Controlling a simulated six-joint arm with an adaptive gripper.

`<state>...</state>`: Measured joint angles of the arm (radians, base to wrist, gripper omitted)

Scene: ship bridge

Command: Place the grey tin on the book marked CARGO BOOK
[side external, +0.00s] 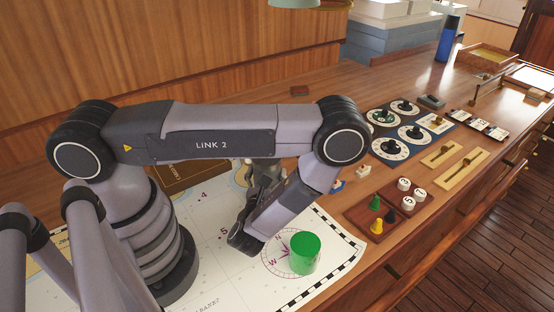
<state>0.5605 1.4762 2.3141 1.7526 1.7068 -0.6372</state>
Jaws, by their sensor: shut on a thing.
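My gripper (264,174) is only partly in view behind my forearm, over the far side of the chart. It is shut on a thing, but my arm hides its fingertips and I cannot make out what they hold. I cannot clearly pick out the grey tin anywhere. A dark brown book (185,178) with a gold border lies behind my arm, left of the gripper. Its title is mostly covered, so I cannot read whether it is the CARGO BOOK.
A green cylinder (305,254) stands on the white chart (335,262), near my wrist.

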